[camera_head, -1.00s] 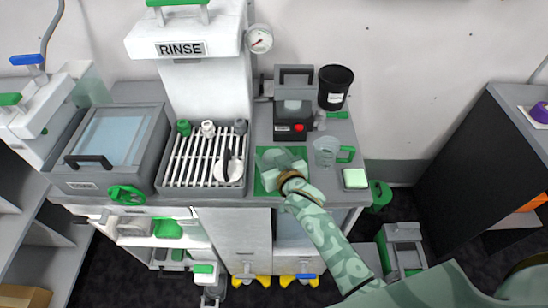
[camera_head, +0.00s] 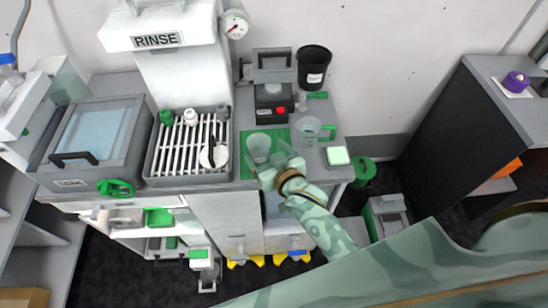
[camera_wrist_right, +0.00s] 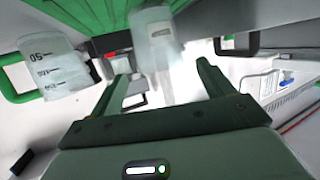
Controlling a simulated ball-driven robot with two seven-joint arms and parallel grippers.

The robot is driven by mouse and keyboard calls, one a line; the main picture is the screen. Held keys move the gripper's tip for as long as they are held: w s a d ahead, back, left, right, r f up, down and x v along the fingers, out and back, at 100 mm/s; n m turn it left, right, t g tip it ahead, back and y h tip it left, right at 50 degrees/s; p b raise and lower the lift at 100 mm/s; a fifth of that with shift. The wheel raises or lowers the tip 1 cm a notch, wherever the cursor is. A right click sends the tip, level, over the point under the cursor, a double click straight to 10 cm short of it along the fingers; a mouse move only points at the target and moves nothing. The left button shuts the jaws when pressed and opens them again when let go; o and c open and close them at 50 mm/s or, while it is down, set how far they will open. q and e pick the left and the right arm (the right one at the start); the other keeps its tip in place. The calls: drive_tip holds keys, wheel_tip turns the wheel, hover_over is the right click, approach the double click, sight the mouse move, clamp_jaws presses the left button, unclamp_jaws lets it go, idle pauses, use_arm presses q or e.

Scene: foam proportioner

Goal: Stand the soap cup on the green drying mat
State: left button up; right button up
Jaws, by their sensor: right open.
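The clear soap cup (camera_head: 258,146) stands on the green drying mat (camera_head: 249,170), upright as far as I can tell. It also shows in the right wrist view (camera_wrist_right: 157,45), blurred, beyond the fingertips. The mat (camera_wrist_right: 85,20) is at the top of that view. My right gripper (camera_head: 270,160) is open, just in front of the cup and to its right. In the wrist view its fingers (camera_wrist_right: 163,72) stand apart with nothing clamped between them. My left gripper is not in view.
A clear measuring jug with a green handle (camera_head: 308,131) stands close to the right of the mat. A black machine (camera_head: 272,95) stands behind the mat. A slatted rack (camera_head: 188,145) lies to the left.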

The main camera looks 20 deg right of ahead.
drive_tip(key=v, duration=0.5)
drive_tip(key=shift+p, duration=0.3)
